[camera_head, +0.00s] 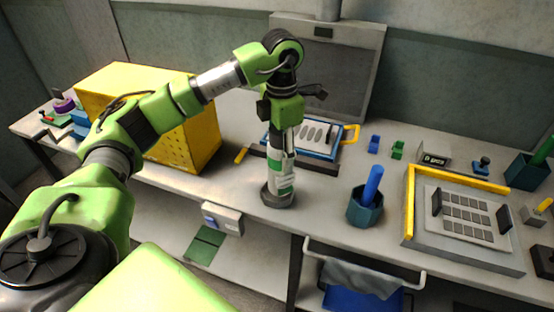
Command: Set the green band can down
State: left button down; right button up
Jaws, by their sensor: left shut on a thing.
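My left gripper (284,146) points straight down over the front part of the bench, left of centre. It is shut on the green band can (284,177), a white upright cylinder with green markings. The gripper fingers partly cover the can. A dark round base (278,197) shows directly below the can near the bench's front edge; I cannot tell whether the can touches it. My right gripper is not in view.
A blue-framed tray (318,138) lies behind the gripper. A yellow box (200,137) stands left. A dark teal cup (365,211) with a blue rod is to the right, beside a yellow-edged panel (408,205). Bare bench (325,190) lies between gripper and cup.

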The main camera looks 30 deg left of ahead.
pick_arm(q)
jog(key=shift+a+f, duration=0.45)
notch_tip(320, 180, down, 3)
jog(key=shift+w+a+f+p, duration=0.1)
jog(key=shift+a+p, duration=0.05)
jog(key=shift+p, duration=0.85)
jog(key=shift+f, duration=0.2)
jog(key=c, duration=1.1)
grip_release()
jog(key=shift+f, duration=0.15)
